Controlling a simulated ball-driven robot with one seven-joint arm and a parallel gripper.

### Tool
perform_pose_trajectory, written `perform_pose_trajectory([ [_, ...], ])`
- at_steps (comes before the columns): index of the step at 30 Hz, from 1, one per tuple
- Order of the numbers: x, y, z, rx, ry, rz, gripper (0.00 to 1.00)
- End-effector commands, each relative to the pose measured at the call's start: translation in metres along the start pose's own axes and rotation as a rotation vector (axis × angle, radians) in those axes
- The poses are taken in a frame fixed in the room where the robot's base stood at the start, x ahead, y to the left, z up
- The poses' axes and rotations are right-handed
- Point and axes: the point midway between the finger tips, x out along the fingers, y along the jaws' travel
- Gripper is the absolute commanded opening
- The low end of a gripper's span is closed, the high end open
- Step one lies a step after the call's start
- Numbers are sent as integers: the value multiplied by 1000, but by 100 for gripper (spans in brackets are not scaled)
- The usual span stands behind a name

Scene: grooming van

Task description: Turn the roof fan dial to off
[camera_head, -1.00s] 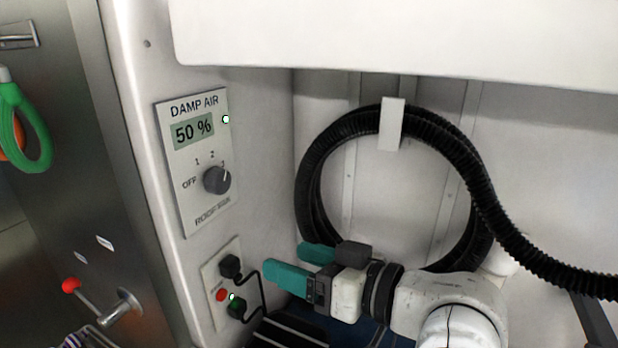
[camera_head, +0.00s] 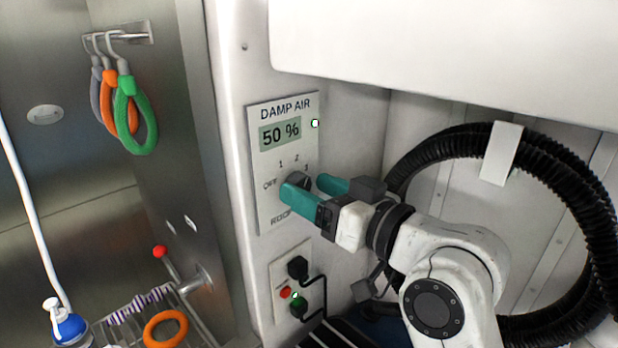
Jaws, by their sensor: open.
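The roof fan dial (camera_head: 297,180) is a dark round knob low on the white panel (camera_head: 257,205), which is marked OFF, 1, 2 and more around the knob. The panel's display (camera_head: 280,133) reads 50 % under the words DAMP AIR, and a small green light (camera_head: 315,123) glows beside it. My gripper (camera_head: 308,186) is open, with its teal fingers in front of the panel at the dial. The fingers cover part of the dial, so its pointer is hidden. I cannot tell whether they touch the knob.
A socket plate (camera_head: 276,292) with plugs and cables sits below the panel. A coiled black hose (camera_head: 570,175) hangs at right under a white overhead cabinet (camera_head: 450,50). Grooming loops (camera_head: 133,118) hang at left, above a red-knobbed lever (camera_head: 160,252) and a basket (camera_head: 140,312).

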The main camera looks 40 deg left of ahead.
Motion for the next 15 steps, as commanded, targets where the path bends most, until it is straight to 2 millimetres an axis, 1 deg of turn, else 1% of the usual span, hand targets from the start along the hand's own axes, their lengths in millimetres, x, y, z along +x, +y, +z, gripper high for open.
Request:
perform_pose_trajectory([
  [1, 6, -1, -2, 0, -1, -1, 68],
  [3, 11, 0, -1, 0, 0, 0, 68],
  [6, 15, 0, -1, -2, 0, 1, 68],
  [14, 16, 0, 0, -2, 0, 1, 68],
  [15, 16, 0, 0, -2, 0, 1, 66],
])
